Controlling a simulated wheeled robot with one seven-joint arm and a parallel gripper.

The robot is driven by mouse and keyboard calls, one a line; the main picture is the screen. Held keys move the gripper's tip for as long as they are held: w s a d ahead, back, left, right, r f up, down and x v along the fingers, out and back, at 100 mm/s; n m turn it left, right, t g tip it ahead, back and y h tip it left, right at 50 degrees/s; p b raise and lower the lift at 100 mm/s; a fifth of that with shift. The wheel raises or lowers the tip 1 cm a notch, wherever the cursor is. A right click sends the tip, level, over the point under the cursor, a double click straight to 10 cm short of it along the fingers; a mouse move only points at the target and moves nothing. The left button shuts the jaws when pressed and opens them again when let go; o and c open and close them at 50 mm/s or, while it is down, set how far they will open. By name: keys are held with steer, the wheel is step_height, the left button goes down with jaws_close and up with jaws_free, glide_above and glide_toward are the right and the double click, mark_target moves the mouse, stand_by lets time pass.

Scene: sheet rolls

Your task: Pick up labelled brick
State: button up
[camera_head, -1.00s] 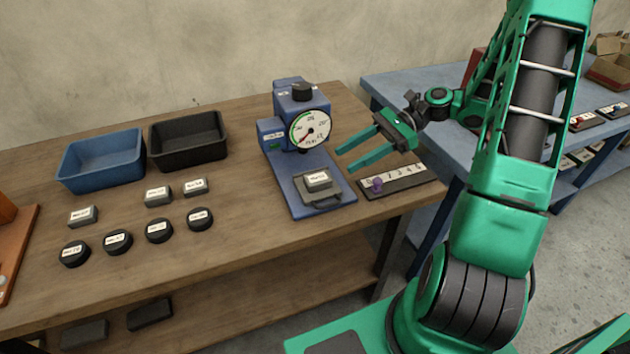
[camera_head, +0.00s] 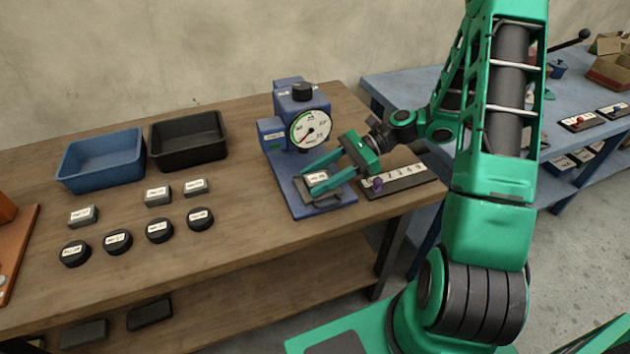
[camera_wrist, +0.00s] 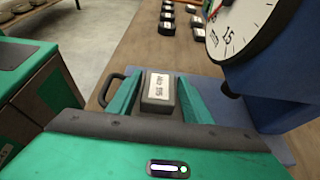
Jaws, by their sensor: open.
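A grey brick with a white label (camera_wrist: 159,90) sits on the plate of the blue press-like gauge device; it also shows in the head view (camera_head: 318,177). My gripper (camera_head: 323,178) is open, with one green finger on each side of the brick. In the wrist view the brick lies between the two fingers, and a gap shows beside it. Other labelled grey bricks lie on the table to the left, such as one nearest the trays (camera_head: 196,187), a second (camera_head: 158,196) and a third (camera_head: 83,216).
The blue gauge device (camera_head: 281,150) stands close beside my gripper, its dial above the plate. A numbered strip with a purple peg (camera_head: 405,180) lies to the right. Several black round pieces (camera_head: 159,231), a blue tray (camera_head: 75,180) and a black tray (camera_head: 160,160) are on the left.

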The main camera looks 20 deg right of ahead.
steer(key=c, duration=1)
steer(key=shift+o, duration=0.2)
steer(key=shift+r, duration=0.1)
